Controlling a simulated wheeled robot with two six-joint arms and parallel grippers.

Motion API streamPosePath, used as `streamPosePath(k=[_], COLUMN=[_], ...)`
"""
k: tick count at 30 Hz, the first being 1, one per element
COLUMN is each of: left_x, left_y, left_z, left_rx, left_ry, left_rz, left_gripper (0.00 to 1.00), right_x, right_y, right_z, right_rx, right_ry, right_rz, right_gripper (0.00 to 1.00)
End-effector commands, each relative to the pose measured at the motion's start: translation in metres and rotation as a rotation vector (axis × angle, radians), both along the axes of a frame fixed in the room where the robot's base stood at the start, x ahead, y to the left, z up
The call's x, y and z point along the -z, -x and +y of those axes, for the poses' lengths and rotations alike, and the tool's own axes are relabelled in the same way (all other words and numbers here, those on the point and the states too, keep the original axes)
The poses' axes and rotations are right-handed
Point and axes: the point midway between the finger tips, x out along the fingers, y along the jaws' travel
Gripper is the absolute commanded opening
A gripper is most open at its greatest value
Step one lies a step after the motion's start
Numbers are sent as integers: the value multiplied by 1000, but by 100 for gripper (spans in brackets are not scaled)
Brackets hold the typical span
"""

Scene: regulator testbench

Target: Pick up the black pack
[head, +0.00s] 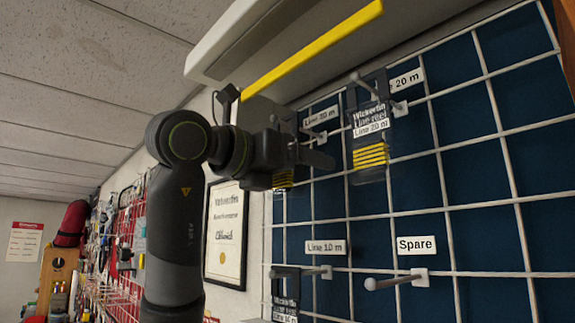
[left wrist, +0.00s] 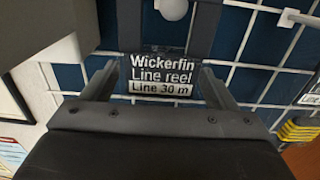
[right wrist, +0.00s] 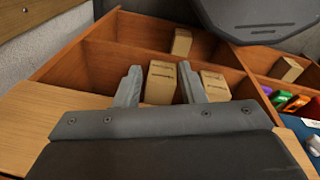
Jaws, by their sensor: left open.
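Several black packs hang on the wire grid. One reading "Line 30 m" (left wrist: 160,77) sits between the spread fingers of my left gripper (left wrist: 158,80) in the left wrist view; whether they touch it I cannot tell. In the head view my left gripper (head: 322,158) covers most of this pack, with yellow strands (head: 283,178) showing below. A "Line 20 m" pack (head: 369,130) hangs to its right, and another black pack (head: 286,290) hangs lower left. My right gripper (right wrist: 160,72) is open and empty, above a wooden shelf with cardboard boxes (right wrist: 160,84).
A white wire grid (head: 438,150) over a blue panel carries pegs and labels. The "Spare" peg (head: 390,281) is bare. A yellow-edged fixture (head: 315,45) overhangs the grid. A framed certificate (head: 226,235) hangs left of it. Wooden dividers (right wrist: 118,60) surround the boxes near my right gripper.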

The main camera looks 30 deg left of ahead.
Motion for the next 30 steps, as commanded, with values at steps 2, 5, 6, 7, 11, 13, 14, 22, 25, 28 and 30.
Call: streamPosePath(k=[2,5,6,7,11,13,14,22,25,28,30], left_x=[0,0,0,0,0,0,0,-1,-6,-14,-15], left_y=[0,1,1,1,1,1,1,1,1,1,8], left_z=[0,0,0,0,0,0,0,0,0,0,3], left_rx=[0,0,0,0,0,0,0,0,0,1,-2], left_ry=[0,0,0,0,0,0,0,0,0,1,1], left_rz=[0,0,0,0,0,0,-1,0,0,-1,-3], left_gripper=[77,64,59,55,38,30,30,30,30,30,30], right_x=[0,0,0,0,0,0,0,0,0,0,3], right_y=[-1,-1,-1,-1,-2,-2,-3,-4,-4,-4,-4], right_z=[0,-1,-1,-1,-3,-4,-4,-5,-5,-5,-5], right_rx=[-1,-1,-1,-1,-2,-2,-3,-3,-3,-3,-3], right_ry=[1,1,1,1,3,4,5,7,7,7,7], right_rz=[-1,-2,-2,-2,-2,-3,-3,-4,-4,-5,-5], right_gripper=[36,36,36,36,36,36,36,36,36,36,36])
